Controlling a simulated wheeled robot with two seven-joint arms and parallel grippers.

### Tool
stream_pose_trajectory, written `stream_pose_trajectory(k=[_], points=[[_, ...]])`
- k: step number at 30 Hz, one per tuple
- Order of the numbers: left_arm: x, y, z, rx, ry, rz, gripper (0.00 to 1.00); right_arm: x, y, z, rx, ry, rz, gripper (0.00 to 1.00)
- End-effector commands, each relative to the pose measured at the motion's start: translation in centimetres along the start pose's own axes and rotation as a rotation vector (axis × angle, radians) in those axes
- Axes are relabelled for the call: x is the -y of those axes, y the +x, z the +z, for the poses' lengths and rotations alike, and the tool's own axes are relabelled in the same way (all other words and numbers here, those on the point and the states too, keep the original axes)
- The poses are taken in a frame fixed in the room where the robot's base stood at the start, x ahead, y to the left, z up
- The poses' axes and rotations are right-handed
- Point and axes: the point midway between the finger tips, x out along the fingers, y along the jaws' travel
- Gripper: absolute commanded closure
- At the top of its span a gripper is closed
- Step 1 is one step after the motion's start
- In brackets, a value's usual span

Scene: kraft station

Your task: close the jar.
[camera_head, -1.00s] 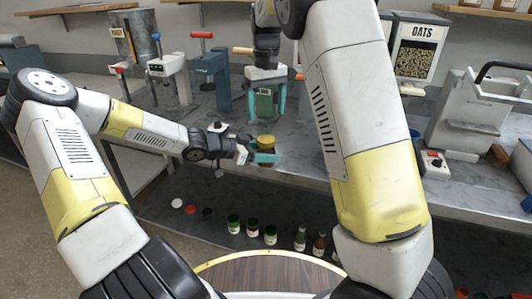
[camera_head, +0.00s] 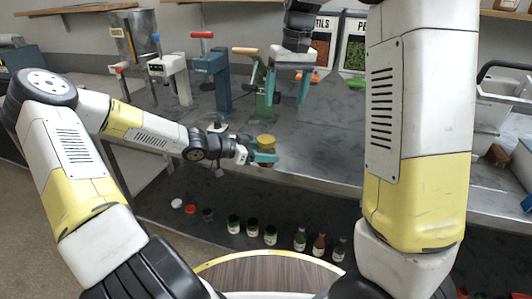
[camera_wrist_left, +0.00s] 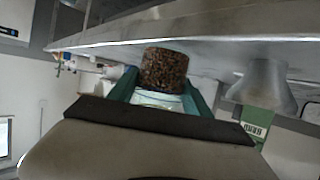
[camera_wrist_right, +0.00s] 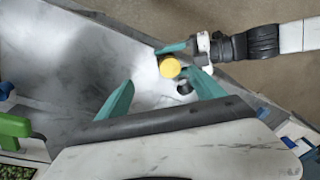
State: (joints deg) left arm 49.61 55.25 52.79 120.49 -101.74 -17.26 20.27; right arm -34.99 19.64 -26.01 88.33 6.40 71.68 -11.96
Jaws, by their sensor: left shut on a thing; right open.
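The jar (camera_head: 266,141) is in my left gripper (camera_head: 263,157), held at the counter's front edge. Its round top looks yellow in the head view and in the right wrist view (camera_wrist_right: 170,67). In the left wrist view its brown speckled body (camera_wrist_left: 165,70) shows beyond the teal fingers, with a whitish part between them. I cannot tell whether the yellow top is a separate lid or how it sits. My right gripper (camera_head: 288,90) is open, apparently empty, above the counter, up and right of the jar in the head view. The jar lies beyond its spread fingers in the right wrist view.
Several clamp-like tools, one with a red handle (camera_head: 211,65), stand at the counter's back left. Containers with red and green contents (camera_head: 355,50) stand at the back. Several small jars and bottles (camera_head: 270,235) are on the lower shelf. The middle counter (camera_head: 325,130) is clear.

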Motion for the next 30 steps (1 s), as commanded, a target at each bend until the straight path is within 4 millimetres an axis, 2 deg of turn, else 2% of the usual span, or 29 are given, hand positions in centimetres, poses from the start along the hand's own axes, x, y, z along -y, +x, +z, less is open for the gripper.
stream_pose_trajectory(k=[1,6,15,24,30], points=[[0.0,0.0,-0.1,-0.001,0.001,0.0,1.0,-0.8,-1.0,1.6,-0.028,0.024,-0.023,0.22],[0.0,0.0,-0.1,-0.001,0.001,0.0,1.0,-2.0,-3.1,6.4,-0.113,0.086,-0.069,0.22],[0.0,0.0,-0.1,-0.001,0.001,0.0,1.0,-2.3,-5.2,15.2,-0.274,0.17,-0.089,0.22],[0.0,0.0,-0.1,-0.001,0.001,0.0,1.0,-1.4,-4.3,23.1,-0.427,0.232,-0.031,0.22],[0.0,0.0,-0.1,-0.001,0.001,0.0,1.0,-0.9,-3.2,25.9,-0.484,0.257,0.013,0.22]])
